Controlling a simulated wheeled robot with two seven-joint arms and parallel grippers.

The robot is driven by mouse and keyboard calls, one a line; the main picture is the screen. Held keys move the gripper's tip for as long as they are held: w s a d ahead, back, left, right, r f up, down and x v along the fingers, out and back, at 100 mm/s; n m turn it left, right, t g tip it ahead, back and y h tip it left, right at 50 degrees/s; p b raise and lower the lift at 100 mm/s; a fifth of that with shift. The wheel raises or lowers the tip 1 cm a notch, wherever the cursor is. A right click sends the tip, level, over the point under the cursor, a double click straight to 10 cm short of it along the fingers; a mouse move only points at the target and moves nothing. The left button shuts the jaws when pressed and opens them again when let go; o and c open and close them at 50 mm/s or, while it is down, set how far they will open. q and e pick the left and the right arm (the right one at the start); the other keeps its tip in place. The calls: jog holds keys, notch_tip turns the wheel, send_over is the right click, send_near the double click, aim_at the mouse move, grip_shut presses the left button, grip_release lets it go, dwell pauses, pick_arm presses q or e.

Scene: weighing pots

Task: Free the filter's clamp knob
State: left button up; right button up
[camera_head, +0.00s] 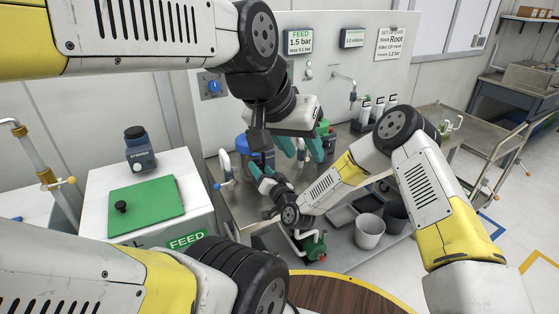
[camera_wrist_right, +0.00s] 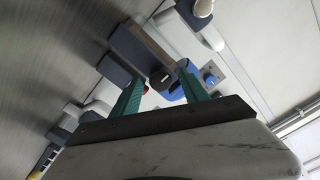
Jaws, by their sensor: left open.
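My left gripper (camera_head: 302,150) is open, its teal fingers pointing down over the steel bench. My right gripper (camera_head: 261,172) is lower and left of it. In the right wrist view its two teal fingers (camera_wrist_right: 159,80) stand apart, with a dark round-ended part and a blue part (camera_wrist_right: 175,91) seen between and beyond them. I cannot tell whether they touch. A blue-topped body (camera_head: 243,146), perhaps the filter, stands on the bench behind the right gripper, partly hidden by my left wrist. I cannot make out the clamp knob for certain.
A white FEED cabinet (camera_head: 104,213) with a green mat (camera_head: 146,206) stands at the left. A panel (camera_head: 225,65) with signs rises behind. My arms cross closely over the bench.

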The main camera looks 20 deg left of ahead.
jog(key=v, duration=0.7)
jog(key=shift+s+d, duration=0.25)
jog(key=shift+d, duration=0.05)
